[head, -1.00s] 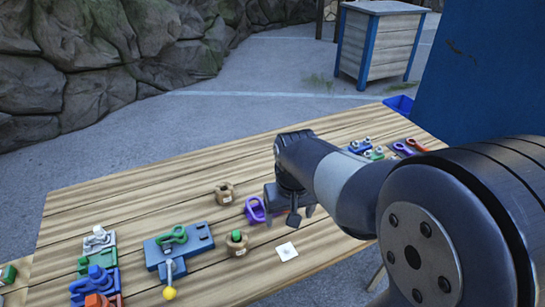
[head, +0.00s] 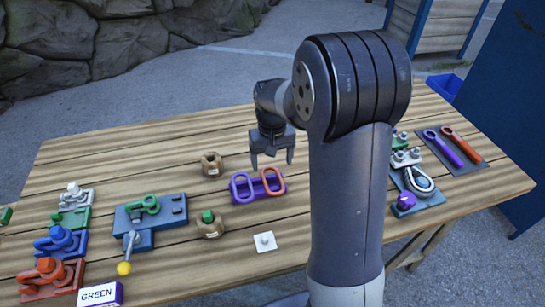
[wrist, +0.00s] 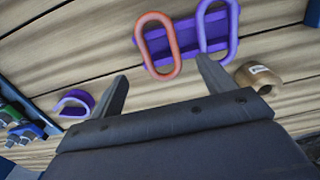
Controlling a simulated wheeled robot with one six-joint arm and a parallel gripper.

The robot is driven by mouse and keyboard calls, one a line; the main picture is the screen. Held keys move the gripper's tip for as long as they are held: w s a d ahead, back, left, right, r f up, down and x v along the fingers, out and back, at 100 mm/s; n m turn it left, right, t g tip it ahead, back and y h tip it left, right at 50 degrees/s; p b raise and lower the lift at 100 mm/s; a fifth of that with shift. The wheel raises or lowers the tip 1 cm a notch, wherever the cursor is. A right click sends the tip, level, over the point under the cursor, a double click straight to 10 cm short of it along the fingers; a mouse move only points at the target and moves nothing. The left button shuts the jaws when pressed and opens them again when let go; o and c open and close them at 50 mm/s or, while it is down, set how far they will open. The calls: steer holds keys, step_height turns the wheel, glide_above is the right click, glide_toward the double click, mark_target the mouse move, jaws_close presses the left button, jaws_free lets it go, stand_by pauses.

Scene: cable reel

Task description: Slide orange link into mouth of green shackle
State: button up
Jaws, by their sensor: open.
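The orange link (head: 273,180) is an elongated ring standing in a purple holder (head: 258,196), beside a purple link (head: 241,188). My gripper (head: 272,160) is open and empty, just above and behind the orange link, apart from it. In the wrist view, the orange link (wrist: 158,47) shows beyond and between the fingertips (wrist: 163,70), with the purple link (wrist: 217,28) to its right. The green shackle (head: 145,204) lies on a blue fixture (head: 165,219) to the left of the holder. I cannot tell which way its mouth faces.
A yellow-knobbed lever (head: 124,268) is at the fixture's front. Coloured shackle blocks (head: 62,240) line the left. A white square (head: 265,242) lies in front. More hardware (head: 415,183) is at right.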

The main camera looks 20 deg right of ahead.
mark_target(272, 175)
step_height(272, 175, down, 7)
steer(key=b, duration=0.4)
steer(key=shift+r, duration=0.15)
steer(key=c, duration=1.3)
step_height(272, 175, up, 7)
steer(key=p, duration=0.5)
